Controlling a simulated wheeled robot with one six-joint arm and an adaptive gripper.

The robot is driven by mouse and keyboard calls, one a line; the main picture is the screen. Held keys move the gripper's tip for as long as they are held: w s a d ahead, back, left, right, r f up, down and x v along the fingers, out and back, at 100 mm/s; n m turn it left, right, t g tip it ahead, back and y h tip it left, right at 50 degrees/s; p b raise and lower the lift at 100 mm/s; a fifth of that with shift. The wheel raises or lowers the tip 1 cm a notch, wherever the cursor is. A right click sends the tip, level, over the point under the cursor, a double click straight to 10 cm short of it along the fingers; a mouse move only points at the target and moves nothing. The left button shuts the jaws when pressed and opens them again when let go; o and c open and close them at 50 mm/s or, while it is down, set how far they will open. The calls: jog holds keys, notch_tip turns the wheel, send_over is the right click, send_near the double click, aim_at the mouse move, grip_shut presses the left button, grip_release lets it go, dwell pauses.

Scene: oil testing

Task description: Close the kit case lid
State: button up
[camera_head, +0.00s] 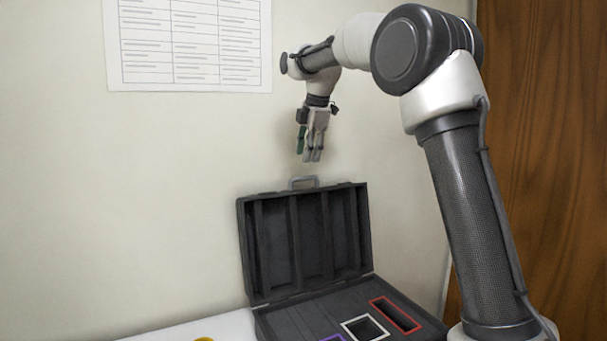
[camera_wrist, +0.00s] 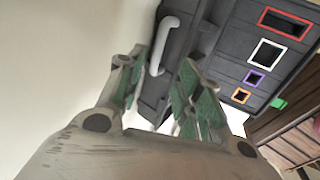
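The dark grey kit case stands open, its lid (camera_head: 305,240) raised upright and tilted back near the wall. A light grey handle (camera_head: 303,179) sits on the lid's top edge. My gripper (camera_head: 309,158) points down just above the handle, with a small gap visible between them. In the wrist view my gripper (camera_wrist: 161,64) has its green-padded fingers apart, and the handle (camera_wrist: 160,45) shows in the space between them. I see nothing held. The case base (camera_head: 300,318) lies flat with colour-framed slots; its front is cut off in the head view.
The red-framed slot (camera_head: 396,314) and white-framed slot (camera_head: 364,328) look empty. A pale table (camera_head: 200,329) lies left of the case, with a yellow item (camera_head: 204,339) at the frame's bottom. A wall is behind, wooden panelling (camera_head: 545,150) at right.

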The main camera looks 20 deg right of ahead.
jog(key=x, duration=0.8)
jog(key=shift+a, duration=0.1)
jog(key=shift+r, duration=0.1)
grip_shut()
